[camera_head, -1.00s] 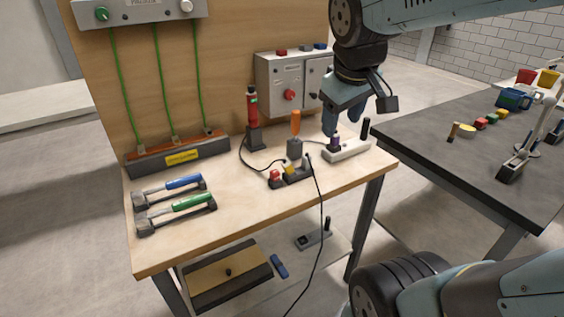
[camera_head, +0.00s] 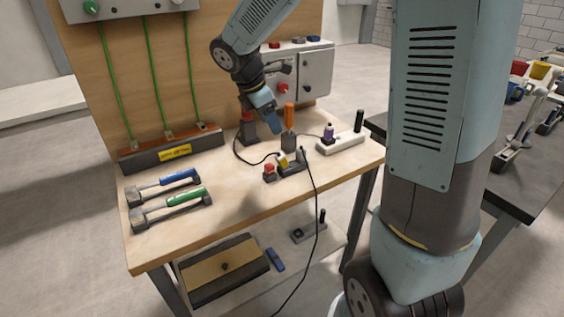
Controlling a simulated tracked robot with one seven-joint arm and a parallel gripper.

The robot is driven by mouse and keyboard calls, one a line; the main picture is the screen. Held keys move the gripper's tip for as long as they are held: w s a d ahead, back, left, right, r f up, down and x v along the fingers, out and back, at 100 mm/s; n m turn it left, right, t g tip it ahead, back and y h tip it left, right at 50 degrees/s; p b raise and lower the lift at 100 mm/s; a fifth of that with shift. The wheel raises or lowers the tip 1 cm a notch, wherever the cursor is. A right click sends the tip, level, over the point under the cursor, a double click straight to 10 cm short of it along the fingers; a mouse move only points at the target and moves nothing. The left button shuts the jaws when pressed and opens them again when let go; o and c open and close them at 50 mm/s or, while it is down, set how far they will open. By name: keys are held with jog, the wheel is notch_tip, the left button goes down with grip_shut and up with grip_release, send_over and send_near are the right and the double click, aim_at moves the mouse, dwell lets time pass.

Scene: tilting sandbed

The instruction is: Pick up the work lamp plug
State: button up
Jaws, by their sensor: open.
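A dark power strip (camera_head: 293,168) lies on the wooden workbench with a red plug (camera_head: 269,169), a yellow plug (camera_head: 283,160) and a black plug (camera_head: 301,154) in it. A red lamp-like tool stands in a dark holder (camera_head: 247,132) behind it, mostly hidden by my gripper. A black cord curves from beside this holder toward the yellow plug. Which plug is the work lamp's I cannot tell for sure. My gripper (camera_head: 272,125) is open, pointing down, above the bench between the holder and an orange-handled tool (camera_head: 289,116). Its fingertips are small and partly unclear.
A white power strip (camera_head: 341,143) with a purple plug (camera_head: 328,131) and a black plug (camera_head: 359,120) is at the right. Blue (camera_head: 178,177) and green (camera_head: 185,197) handled tools lie front left. A grey box (camera_head: 303,70) stands behind. A black cable hangs over the bench's front edge.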

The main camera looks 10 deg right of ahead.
aim_at(281, 153)
jog(key=shift+n, duration=0.6)
jog(key=x, duration=1)
jog(key=w+a+x, duration=0.1)
jog(key=x, duration=0.4)
jog(key=shift+a+f, duration=0.1)
jog(key=shift+a, duration=0.05)
grip_shut()
